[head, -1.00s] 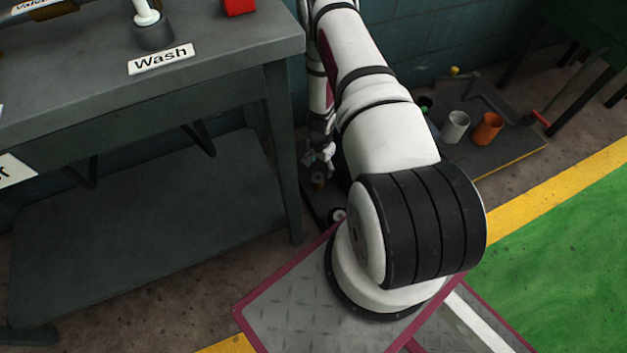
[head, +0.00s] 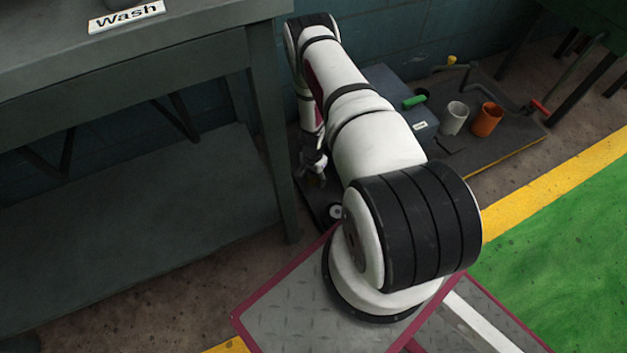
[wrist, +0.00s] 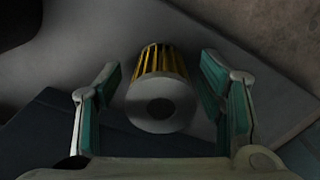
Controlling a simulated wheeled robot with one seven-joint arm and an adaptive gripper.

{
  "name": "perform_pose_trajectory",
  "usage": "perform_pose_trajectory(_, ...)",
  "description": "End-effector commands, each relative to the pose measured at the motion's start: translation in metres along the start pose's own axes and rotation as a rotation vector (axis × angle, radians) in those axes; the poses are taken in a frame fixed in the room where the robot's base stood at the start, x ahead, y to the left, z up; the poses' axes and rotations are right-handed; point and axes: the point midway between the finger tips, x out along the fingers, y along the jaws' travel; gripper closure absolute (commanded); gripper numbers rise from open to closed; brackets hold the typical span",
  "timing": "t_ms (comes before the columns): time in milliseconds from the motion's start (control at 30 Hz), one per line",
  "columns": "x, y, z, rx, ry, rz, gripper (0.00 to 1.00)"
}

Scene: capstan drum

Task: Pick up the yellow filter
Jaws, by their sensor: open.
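The yellow filter (wrist: 160,62) shows in the wrist view as a short cylinder with yellow pleats and a pale end cap (wrist: 162,103) with a dark round hole. It sits between the two fingers of my gripper (wrist: 160,88), with a gap visible on both sides. The fingers have green inner pads and are open. In the head view my gripper (head: 314,165) hangs low beside the table leg, behind my arm. I cannot make out the filter's yellow pleats in the head view.
A grey workbench (head: 200,50) with a Wash label (head: 127,16) stands at the left, with a lower shelf (head: 150,215). A blue-grey box (head: 408,100), a white cup (head: 454,118) and an orange cup (head: 487,120) stand on a dark platform at the back. Green floor (head: 560,240) is clear at right.

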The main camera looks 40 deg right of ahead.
Motion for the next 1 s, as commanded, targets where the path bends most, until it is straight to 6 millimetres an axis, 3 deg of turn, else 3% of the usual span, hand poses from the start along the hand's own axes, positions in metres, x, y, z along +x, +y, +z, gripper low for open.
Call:
perform_pose_trajectory(267,0.006,-0.001,0.000,0.000,0.000,-0.001,0.38)
perform_pose_trajectory(533,0.006,0.000,0.000,0.000,0.000,-0.001,0.92)
perform_pose_trajectory(833,0.004,-0.001,0.000,0.000,0.000,-0.001,0.92)
perform_pose_trajectory(1000,-0.017,-0.001,-0.001,0.000,0.000,-0.002,0.92)
